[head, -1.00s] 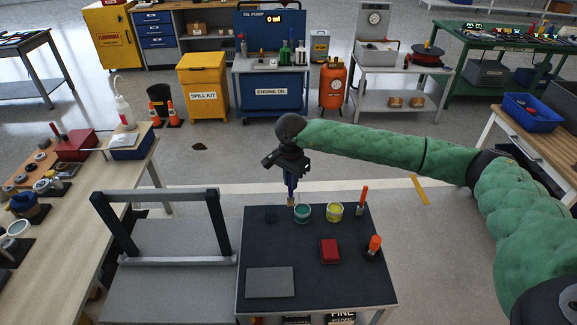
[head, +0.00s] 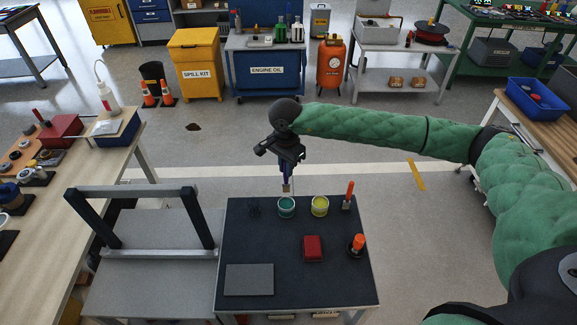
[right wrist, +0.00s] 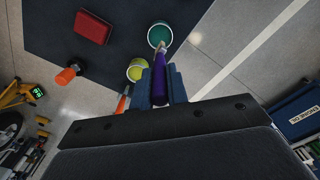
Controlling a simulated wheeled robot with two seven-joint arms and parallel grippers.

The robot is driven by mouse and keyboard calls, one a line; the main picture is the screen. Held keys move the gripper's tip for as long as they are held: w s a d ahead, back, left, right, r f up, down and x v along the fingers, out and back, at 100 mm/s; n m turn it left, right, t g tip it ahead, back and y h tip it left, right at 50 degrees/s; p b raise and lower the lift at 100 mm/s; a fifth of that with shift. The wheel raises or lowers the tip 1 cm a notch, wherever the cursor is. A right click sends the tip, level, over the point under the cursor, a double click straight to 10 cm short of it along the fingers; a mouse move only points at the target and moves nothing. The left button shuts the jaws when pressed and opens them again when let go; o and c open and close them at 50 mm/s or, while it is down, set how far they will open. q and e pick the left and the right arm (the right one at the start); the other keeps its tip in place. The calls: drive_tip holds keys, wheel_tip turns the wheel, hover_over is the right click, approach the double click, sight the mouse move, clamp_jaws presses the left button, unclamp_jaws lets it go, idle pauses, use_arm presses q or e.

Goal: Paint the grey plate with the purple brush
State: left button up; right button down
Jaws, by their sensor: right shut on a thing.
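The grey plate (head: 249,279) lies flat at the front left of the dark tabletop (head: 335,285). My right gripper (head: 287,168) is shut on the purple brush (right wrist: 160,82), which hangs bristles down. Its pale tip (head: 286,188) shows just above and behind the teal paint pot (head: 286,208) in the head view. In the right wrist view the tip points at the rim of the teal pot (right wrist: 159,36); I cannot tell whether they touch. The plate is not in the right wrist view. My left gripper is not in view.
A red block (head: 313,248) and two orange-handled tools (head: 349,194) (head: 358,243) stand nearby. A grey metal frame (head: 130,190) is left of the table. The tabletop between pots and plate is clear.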

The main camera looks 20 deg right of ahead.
sight(286, 183)
drive_tip(key=shift+a, duration=0.1)
drive_tip(key=shift+d+f, duration=0.2)
drive_tip(key=shift+f, duration=0.35)
drive_tip(key=shift+a+f, duration=0.15)
drive_tip(key=shift+f, duration=2.3)
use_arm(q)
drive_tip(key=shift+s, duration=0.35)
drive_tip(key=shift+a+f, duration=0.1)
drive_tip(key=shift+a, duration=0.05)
use_arm(e)
drive_tip(key=shift+f, duration=0.1)
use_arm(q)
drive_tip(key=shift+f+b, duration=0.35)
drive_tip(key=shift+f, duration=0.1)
use_arm(e)
drive_tip(key=shift+f, duration=0.45)
